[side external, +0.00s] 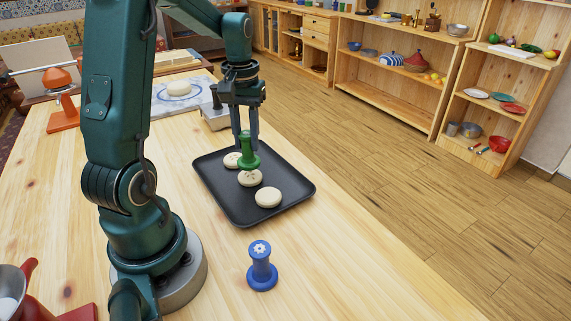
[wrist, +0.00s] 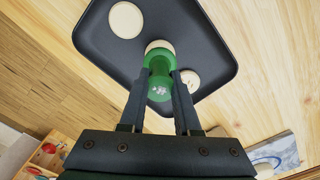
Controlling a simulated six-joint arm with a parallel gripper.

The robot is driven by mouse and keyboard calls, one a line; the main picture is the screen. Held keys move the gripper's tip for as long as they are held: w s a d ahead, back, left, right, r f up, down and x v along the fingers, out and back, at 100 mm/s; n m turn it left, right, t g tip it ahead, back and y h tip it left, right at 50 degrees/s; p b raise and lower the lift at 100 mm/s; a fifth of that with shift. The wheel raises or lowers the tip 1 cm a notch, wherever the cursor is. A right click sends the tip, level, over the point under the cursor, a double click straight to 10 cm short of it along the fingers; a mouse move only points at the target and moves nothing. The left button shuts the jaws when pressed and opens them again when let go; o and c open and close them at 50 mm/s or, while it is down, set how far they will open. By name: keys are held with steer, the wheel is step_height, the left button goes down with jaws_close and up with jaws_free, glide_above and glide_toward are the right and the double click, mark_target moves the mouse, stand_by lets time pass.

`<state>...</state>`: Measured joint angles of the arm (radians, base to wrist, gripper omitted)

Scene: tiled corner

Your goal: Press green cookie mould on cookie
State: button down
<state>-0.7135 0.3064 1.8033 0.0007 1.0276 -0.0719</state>
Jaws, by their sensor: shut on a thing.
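My gripper (side external: 247,138) is shut on the green cookie mould (side external: 249,158), holding it upright over the black tray (side external: 222,190). In the wrist view the fingers (wrist: 160,80) grip the green mould (wrist: 158,66) from both sides. The middle cookie (side external: 250,180) lies below the mould, with small dark marks on its top; it is partly hidden behind the mould in the wrist view (wrist: 160,45). I cannot tell whether mould and cookie touch.
A blue mould (side external: 262,268) stands on the wooden table in front of the tray. A marble-like board (side external: 184,100) with a dough round (side external: 178,88) and an orange tool (side external: 60,100) are further back. Table right of the blue mould is clear.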

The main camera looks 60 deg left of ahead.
steer(key=shift+r, duration=2.1)
